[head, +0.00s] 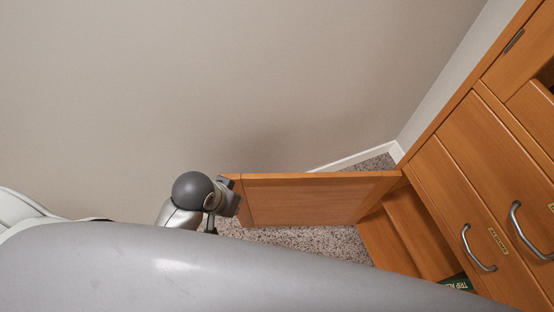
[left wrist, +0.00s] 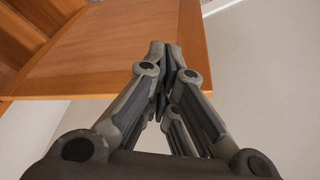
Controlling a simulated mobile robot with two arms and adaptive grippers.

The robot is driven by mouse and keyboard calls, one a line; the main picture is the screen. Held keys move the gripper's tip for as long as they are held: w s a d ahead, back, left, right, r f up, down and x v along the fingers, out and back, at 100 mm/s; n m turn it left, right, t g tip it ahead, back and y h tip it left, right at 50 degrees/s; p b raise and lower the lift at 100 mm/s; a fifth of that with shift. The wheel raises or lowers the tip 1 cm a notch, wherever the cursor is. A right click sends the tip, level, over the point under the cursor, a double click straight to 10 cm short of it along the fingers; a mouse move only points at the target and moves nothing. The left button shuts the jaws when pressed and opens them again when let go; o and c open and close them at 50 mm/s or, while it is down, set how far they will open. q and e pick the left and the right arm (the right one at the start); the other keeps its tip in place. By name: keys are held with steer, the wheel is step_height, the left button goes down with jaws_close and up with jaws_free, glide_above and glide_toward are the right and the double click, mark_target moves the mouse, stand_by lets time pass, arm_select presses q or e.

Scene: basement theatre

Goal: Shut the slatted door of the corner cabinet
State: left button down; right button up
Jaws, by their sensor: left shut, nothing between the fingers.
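The wooden cabinet door (head: 300,202) stands open in the head view. It reaches left from the orange-brown wooden cabinet (head: 455,165), and the opening beside it shows. It looks like a framed panel; I cannot make out slats. My left gripper (head: 230,190) is at the door's free left end, close to its edge. In the left wrist view the gripper (left wrist: 168,55) is shut and empty, with its fingertips in front of the door's panel (left wrist: 105,50) near its edge. I cannot tell whether they touch. My right gripper is not in view.
A plain beige wall (head: 230,80) rises behind the door, with a white baseboard (head: 345,161) at its foot. Speckled carpet (head: 310,239) lies below the door. Metal handles (head: 475,250) stick out from the cabinet's fronts. My own grey body covers the lower part of the head view.

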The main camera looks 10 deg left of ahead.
arm_select(q)
steer(key=w+d+g+h, duration=0.2)
steer(key=w+d, duration=0.4)
steer(key=d, duration=0.2)
steer(key=n+g+y, duration=0.1)
steer(key=n+g, duration=0.1)
glide_above(284, 175)
steer(key=shift+r, duration=0.25)
steer(key=w+a+r+n+g+y, duration=0.2)
steer(key=w+a+r+n, duration=0.1)
steer(key=w, duration=0.3)
steer(key=x, duration=0.9)
steer(key=shift+f, duration=0.3)
